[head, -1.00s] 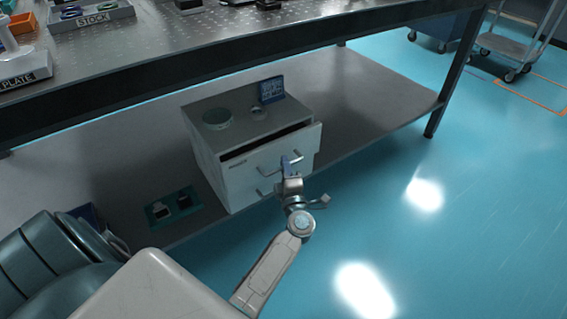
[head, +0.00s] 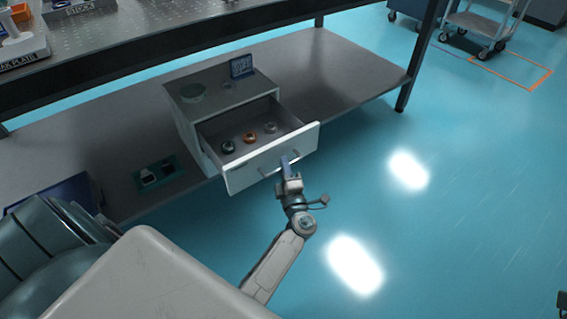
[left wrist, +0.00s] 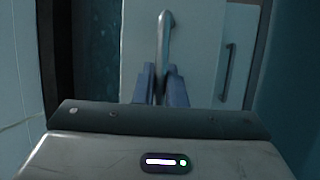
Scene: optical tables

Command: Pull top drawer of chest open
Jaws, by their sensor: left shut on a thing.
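The chest (head: 191,118) is a small grey-white cabinet on the lower shelf of the optical table. Its top drawer (head: 245,178) stands well out from the body, and several small round parts (head: 249,137) lie inside. My left gripper (head: 285,163) is at the front of this drawer, shut on its bar handle. In the left wrist view the handle (left wrist: 164,35) rises from between the two blue fingers (left wrist: 160,85). A second handle (left wrist: 229,70) shows to the right there. The lower drawer is mostly hidden behind the open one in the head view. My right gripper is not in view.
The blue floor in front and to the right is clear; a cart (head: 478,28) stands at the far right.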

